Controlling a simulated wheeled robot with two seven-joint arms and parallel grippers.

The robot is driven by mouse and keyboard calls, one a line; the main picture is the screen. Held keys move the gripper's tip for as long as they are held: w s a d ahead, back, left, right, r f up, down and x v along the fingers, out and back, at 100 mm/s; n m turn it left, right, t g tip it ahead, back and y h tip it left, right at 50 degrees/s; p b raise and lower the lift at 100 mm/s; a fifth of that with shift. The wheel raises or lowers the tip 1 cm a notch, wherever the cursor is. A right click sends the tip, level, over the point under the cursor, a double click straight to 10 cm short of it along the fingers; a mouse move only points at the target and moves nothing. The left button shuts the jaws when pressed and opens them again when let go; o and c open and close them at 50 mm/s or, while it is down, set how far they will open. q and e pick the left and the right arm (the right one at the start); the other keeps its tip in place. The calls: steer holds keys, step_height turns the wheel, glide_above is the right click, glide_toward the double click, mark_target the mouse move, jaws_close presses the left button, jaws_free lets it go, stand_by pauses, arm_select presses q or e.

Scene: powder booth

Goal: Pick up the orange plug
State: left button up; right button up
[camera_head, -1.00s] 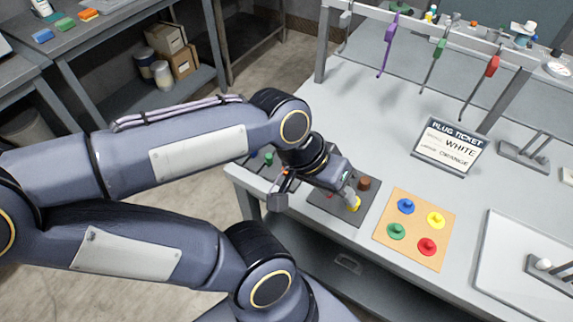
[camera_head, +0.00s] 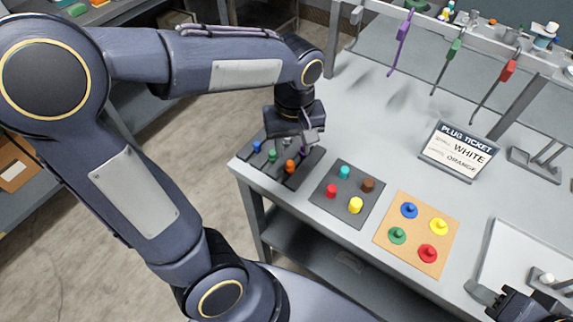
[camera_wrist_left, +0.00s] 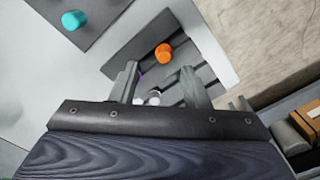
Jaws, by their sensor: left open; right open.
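The orange plug (camera_head: 290,166) stands in the dark grooved rack (camera_head: 262,172) at the table's left corner. My left gripper (camera_head: 308,138) is over the rack's far side, open, just beyond the orange plug. In the left wrist view the orange plug (camera_wrist_left: 164,54) shows ahead of the two spread fingers (camera_wrist_left: 160,88), not between them. A pale plug and a bit of purple show between the fingers there. My right gripper (camera_head: 515,294) is partly in view at the bottom right, open, by a white plug (camera_head: 547,279); the exact gap between them is unclear.
Blue (camera_head: 257,146) and green (camera_head: 272,155) plugs share the rack. A dark mat (camera_head: 350,186) holds teal, red, brown and yellow plugs. A tan board (camera_head: 418,237) holds several coloured knobs. The plug ticket (camera_head: 453,150) reads WHITE and ORANGE. A rail with hanging tools crosses the back.

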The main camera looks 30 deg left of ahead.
mark_target(290, 162)
arm_select(q)
steer(key=f, duration=0.4)
steer(key=shift+s+a+f, duration=0.15)
steer(key=shift+a+f, duration=0.1)
jaws_close()
